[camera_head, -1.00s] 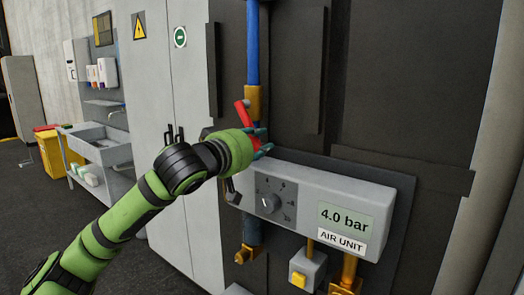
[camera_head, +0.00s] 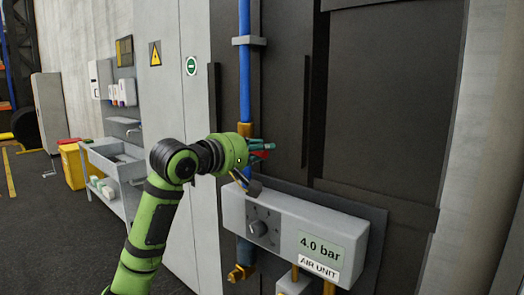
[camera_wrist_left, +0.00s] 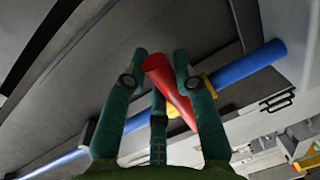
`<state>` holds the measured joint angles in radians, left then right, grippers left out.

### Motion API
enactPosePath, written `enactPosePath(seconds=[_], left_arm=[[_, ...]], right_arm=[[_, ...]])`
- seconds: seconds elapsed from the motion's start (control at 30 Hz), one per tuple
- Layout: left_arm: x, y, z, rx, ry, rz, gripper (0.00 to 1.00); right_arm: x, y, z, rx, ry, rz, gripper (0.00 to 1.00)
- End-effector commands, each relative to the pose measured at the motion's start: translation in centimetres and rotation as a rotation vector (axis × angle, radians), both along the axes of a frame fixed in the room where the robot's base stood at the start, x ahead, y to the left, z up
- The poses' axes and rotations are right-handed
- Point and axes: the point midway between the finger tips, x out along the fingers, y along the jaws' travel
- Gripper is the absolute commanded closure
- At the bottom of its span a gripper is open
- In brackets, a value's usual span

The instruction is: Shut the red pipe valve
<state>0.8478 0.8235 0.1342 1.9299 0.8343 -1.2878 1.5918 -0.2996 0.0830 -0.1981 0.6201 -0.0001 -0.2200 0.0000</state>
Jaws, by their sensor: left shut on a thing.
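The red valve handle (camera_wrist_left: 168,84) lies between the fingers of my left gripper (camera_wrist_left: 160,75) in the left wrist view, and the gripper is shut on it. A brass valve body (camera_wrist_left: 206,82) sits behind it on the blue pipe (camera_wrist_left: 248,66). In the head view my left gripper (camera_head: 264,148) is in front of the vertical blue pipe (camera_head: 245,75), just above the air unit. Only a small piece of the red handle (camera_head: 262,155) shows there, pointing roughly to the right. The gripper and wrist hide most of the valve. My right gripper is out of view.
A dark panel (camera_head: 390,100) stands behind. A sink (camera_head: 112,155) and yellow bin (camera_head: 73,167) are far left.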

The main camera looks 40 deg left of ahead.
Motion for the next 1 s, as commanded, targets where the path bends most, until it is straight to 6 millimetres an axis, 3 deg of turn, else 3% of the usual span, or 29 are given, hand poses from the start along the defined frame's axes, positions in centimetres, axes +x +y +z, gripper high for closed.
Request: enactPosePath(seconds=[0.23,0.83,0.87,0.9,0.93,1.0], left_arm=[[0.03,-0.05,1.12,-0.104,0.008,-0.006,1.00],[0.01,0.07,1.41,-0.146,0.008,-0.004,1.00],[0.01,0.07,1.41,-0.146,0.008,-0.004,0.68],[0.00,0.08,1.42,-0.145,0.008,-0.003,0.52],[0.00,0.09,1.42,-0.145,0.008,-0.003,0.46],[0.00,0.09,1.40,-0.144,0.008,-0.004,0.46]], right_arm=[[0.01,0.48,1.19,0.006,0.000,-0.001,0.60],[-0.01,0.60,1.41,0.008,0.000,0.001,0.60],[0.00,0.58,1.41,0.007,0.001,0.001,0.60],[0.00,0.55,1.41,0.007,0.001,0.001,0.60],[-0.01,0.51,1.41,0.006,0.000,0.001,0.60],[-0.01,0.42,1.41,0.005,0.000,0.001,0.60]])
